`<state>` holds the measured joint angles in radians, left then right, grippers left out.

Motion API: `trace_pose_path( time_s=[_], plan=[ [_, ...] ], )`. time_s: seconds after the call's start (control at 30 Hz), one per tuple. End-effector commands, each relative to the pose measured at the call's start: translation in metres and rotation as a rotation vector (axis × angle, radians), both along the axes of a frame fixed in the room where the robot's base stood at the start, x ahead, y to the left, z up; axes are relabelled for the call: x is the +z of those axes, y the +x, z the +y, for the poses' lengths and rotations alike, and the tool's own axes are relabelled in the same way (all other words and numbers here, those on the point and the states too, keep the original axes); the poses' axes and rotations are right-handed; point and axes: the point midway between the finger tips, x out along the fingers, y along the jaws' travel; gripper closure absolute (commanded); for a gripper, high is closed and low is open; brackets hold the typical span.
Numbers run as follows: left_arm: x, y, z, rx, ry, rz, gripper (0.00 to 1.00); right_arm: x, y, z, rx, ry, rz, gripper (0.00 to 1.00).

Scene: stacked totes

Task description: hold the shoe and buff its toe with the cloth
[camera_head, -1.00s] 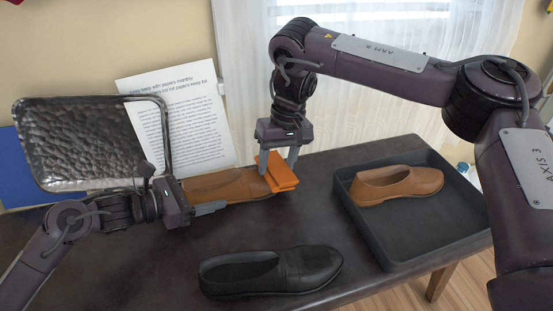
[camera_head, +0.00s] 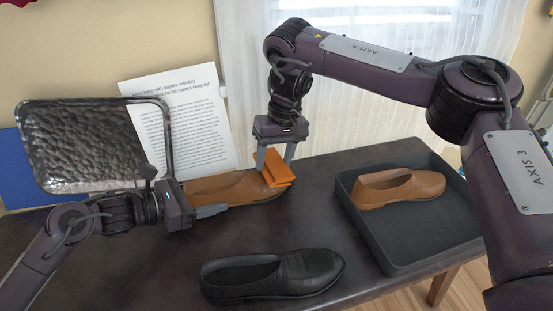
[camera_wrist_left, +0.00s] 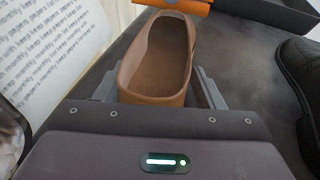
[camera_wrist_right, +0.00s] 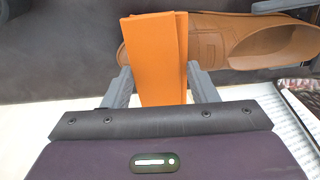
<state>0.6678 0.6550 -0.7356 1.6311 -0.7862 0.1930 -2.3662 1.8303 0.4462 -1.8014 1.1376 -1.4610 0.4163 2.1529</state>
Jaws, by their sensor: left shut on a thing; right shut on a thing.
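A brown shoe (camera_head: 236,186) lies on the dark table at the back, its toe pointing right in the head view. My left gripper (camera_head: 212,206) is shut on the heel end of this shoe, with a finger on each side in the left wrist view (camera_wrist_left: 157,75). My right gripper (camera_head: 274,160) is shut on a folded orange cloth (camera_head: 270,170). The cloth is at the shoe's toe and covers part of it. In the right wrist view the cloth (camera_wrist_right: 157,60) lies across the toe area. Whether it presses on the leather is hard to tell.
A black shoe (camera_head: 272,275) lies at the table's front. A second brown shoe (camera_head: 400,188) sits in a dark tray (camera_head: 400,257) at the right. A hammered metal tray (camera_head: 95,145), a printed sheet (camera_head: 190,120) and a blue panel (camera_head: 15,170) stand behind, at the left.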

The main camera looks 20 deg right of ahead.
Motion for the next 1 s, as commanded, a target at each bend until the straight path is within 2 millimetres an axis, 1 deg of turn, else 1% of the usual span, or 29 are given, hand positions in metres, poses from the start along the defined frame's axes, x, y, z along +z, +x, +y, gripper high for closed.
trace_pose_path(
  time_s=[0.1, 0.37, 0.7, 1.0],
  plan=[
    [0.0, 0.0, 0.0, 0.001, 0.0, -0.003, 0.5, -0.001, 0.004, 0.0, -0.001, -0.001, -0.001, 0.7],
    [0.001, 0.0, 0.0, 0.0, 0.0, -0.002, 0.5, -0.002, 0.004, 0.0, -0.001, -0.001, -0.001, 0.7],
    [0.001, 0.001, 0.0, 0.001, 0.0, -0.003, 0.5, 0.0, -0.009, -0.002, 0.0, -0.002, 0.001, 0.7],
    [0.001, 0.001, 0.0, 0.001, 0.0, -0.003, 0.5, 0.0, -0.01, -0.002, 0.0, -0.001, 0.0, 0.7]
  ],
)
